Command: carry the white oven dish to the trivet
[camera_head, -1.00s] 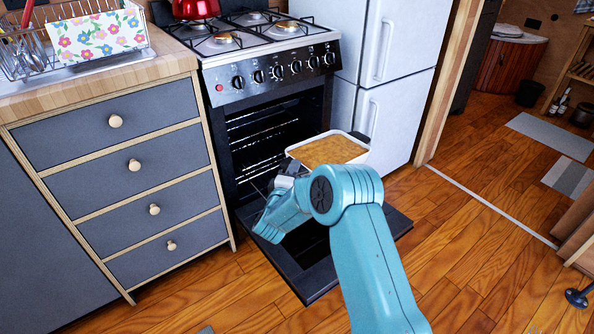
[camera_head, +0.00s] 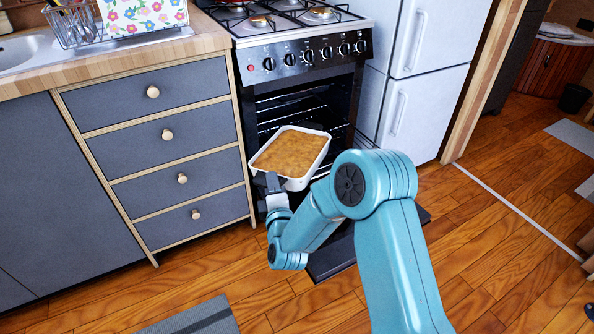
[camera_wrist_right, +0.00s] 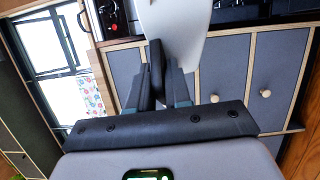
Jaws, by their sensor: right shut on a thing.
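The white oven dish (camera_head: 298,184) holds a golden-brown baked filling and is held up in front of the open oven, clear of the floor. My right gripper (camera_head: 272,184) is shut on the near-left end of the dish. In the right wrist view the fingers (camera_wrist_right: 165,72) close on the white dish (camera_wrist_right: 175,25), which stretches up out of the frame. I see no trivet in either view. My left gripper is out of view.
The oven (camera_head: 290,105) stands with its door (camera_head: 332,262) lowered, under the dish and my right arm. Grey drawers (camera_head: 165,150) and a wooden counter (camera_head: 105,65) with a dish rack (camera_head: 85,22) are to the left. A fridge (camera_head: 425,95) stands right. Wooden floor is open in front.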

